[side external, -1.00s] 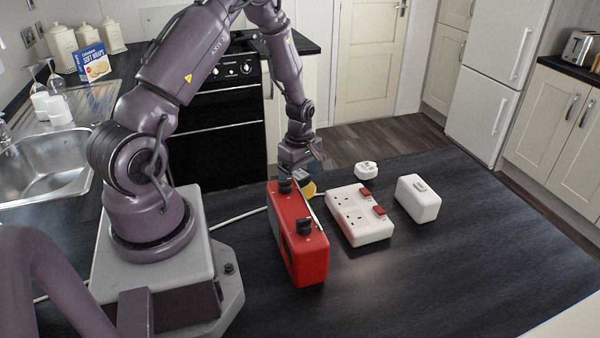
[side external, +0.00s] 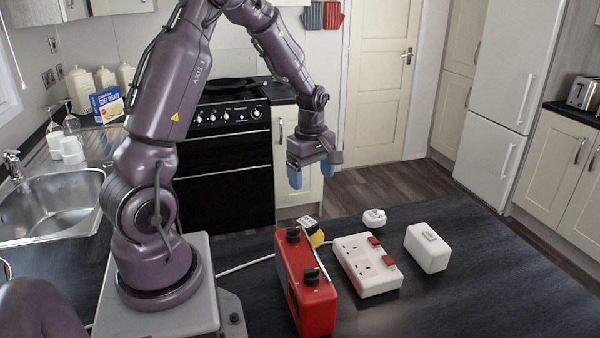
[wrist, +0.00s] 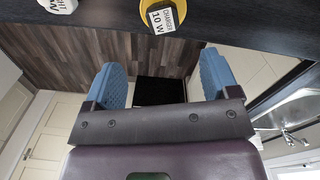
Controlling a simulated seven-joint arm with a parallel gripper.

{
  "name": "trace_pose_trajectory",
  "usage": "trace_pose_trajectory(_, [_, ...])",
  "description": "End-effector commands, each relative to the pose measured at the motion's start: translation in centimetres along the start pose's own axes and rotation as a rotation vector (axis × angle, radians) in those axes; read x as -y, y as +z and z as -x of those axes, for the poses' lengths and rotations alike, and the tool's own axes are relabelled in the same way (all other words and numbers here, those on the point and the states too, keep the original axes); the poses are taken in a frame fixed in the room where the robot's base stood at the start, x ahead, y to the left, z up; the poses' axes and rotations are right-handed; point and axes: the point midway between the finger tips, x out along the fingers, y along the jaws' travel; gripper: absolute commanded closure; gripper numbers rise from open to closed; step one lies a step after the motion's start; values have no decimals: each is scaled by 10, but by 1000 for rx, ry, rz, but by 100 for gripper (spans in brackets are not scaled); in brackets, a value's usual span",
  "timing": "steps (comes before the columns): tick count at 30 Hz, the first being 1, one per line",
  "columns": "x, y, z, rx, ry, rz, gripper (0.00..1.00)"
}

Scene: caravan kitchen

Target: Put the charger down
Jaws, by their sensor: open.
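The red box (side external: 307,285) with black knobs stands beside the charger. To its right are a white double socket (side external: 366,262) with red switches, a round white plug (side external: 374,218) and a white box (side external: 428,248). The right front worktop is clear.

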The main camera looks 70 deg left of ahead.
Motion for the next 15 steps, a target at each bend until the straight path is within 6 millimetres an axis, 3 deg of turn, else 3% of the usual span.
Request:
trace_pose_trajectory(5, [14, 54, 69, -16, 113, -396, 19])
trace_pose_trajectory(9, [47, 99, 120, -58, 211, -802, 19])
trace_pose_trajectory(15, [110, 143, 166, -164, 343, -1354, 19])
